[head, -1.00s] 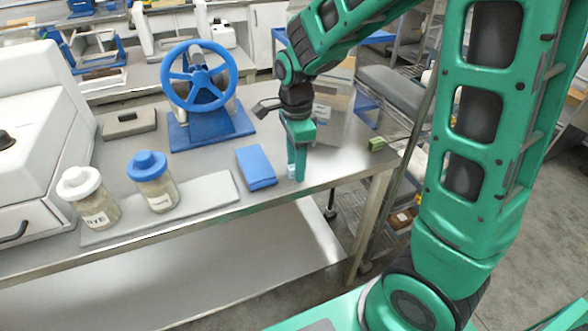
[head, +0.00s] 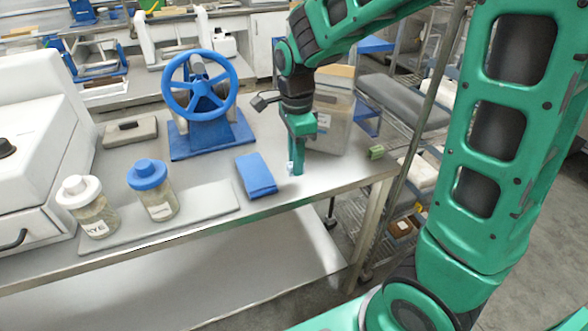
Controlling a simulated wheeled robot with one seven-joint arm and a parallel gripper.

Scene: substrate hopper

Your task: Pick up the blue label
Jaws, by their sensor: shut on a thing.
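My gripper (head: 296,169) is the green tool pointing down over the front right part of the steel table. Its fingers are shut on a small pale blue piece, which I take to be the blue label (head: 290,169). Only a sliver of the label shows at the left of the fingertips; the rest is hidden.
A clear container (head: 333,128) with a tan lid stands close behind my gripper. A blue handwheel press (head: 203,92), a blue-lidded jar (head: 152,190), a white-lidded jar (head: 89,207) and a small green block (head: 376,152) are also on the steel table (head: 215,180).

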